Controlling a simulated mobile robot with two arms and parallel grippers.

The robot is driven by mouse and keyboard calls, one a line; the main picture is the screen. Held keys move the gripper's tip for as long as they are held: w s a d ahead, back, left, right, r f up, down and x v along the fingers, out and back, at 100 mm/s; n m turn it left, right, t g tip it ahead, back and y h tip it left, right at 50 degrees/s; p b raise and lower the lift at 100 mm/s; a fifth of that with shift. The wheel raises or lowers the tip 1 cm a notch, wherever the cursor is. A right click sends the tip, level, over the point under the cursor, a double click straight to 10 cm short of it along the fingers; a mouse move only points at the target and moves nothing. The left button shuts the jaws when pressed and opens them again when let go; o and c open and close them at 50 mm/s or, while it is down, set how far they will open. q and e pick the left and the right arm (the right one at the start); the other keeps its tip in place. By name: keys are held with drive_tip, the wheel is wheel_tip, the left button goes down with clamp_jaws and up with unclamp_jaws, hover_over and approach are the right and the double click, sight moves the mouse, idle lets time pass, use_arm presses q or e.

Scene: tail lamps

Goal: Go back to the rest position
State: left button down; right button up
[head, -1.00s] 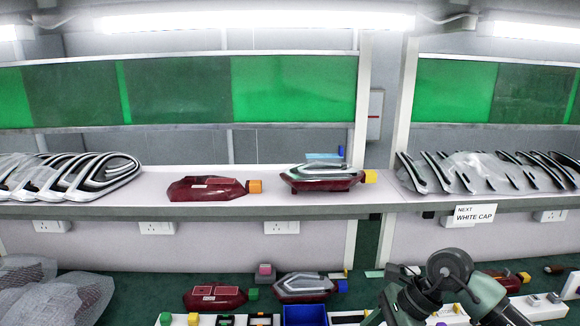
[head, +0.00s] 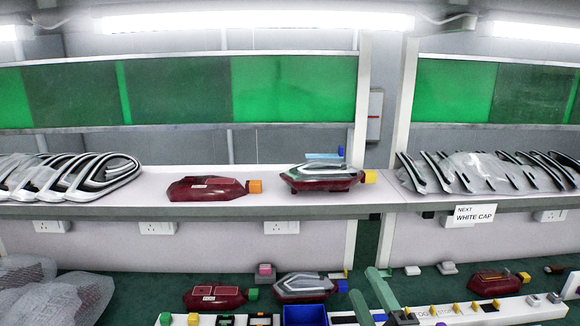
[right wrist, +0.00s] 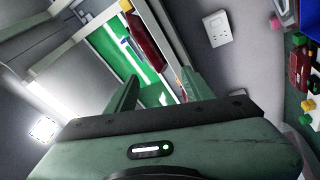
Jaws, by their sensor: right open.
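My right gripper (head: 367,284) shows at the lower middle right of the head view, with its two green fingers apart and nothing between them. In the right wrist view its open fingers (right wrist: 158,82) point up toward the shelf and the green panels, and no object is held. My left gripper is in neither view.
A shelf (head: 330,210) carries a red tail lamp (head: 207,189) and a lamp with a chrome frame (head: 322,178). On the bench below are two more lamps (head: 215,298) (head: 305,287), a blue bin (head: 304,315) and another red lamp (head: 494,281) at right.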

drive_tip(key=s+d+f+m+g+h, duration=0.3)
drive_tip(key=s+d+f+m+g, duration=0.15)
drive_tip(key=f, duration=0.35)
drive_tip(key=s+d+f+m+g+h, duration=0.35)
drive_tip(key=f+m, duration=0.25)
drive_tip(key=f, duration=0.3)
drive_tip(key=s+a+f+m+g+y, duration=0.15)
drive_tip(key=s+f+g, duration=0.3)
drive_tip(key=s, duration=0.55)
drive_tip(key=s+a+f+m+g+y, duration=0.1)
drive_tip(key=s+f+m+g, duration=0.25)
drive_tip(key=s+f, duration=0.45)
drive_tip(key=s+f+g+b, duration=0.1)
drive_tip(key=s+f+b, duration=0.15)
drive_tip(key=f, duration=1.25)
drive_tip(key=s+f+g+b, duration=0.1)
drive_tip(key=f+b, duration=0.2)
drive_tip(key=f, duration=1.2)
drive_tip(key=s+d+f+n+b, duration=0.1)
drive_tip(key=s+d+f+b, duration=0.2)
drive_tip(key=s+f, duration=1.3)
wheel_tip(320, 180, down, 4)
drive_tip(key=shift+s+d+r+g+h+b, duration=0.15)
drive_tip(key=shift+s+r+g+h+b, duration=0.2)
drive_tip(key=shift+b, duration=0.3)
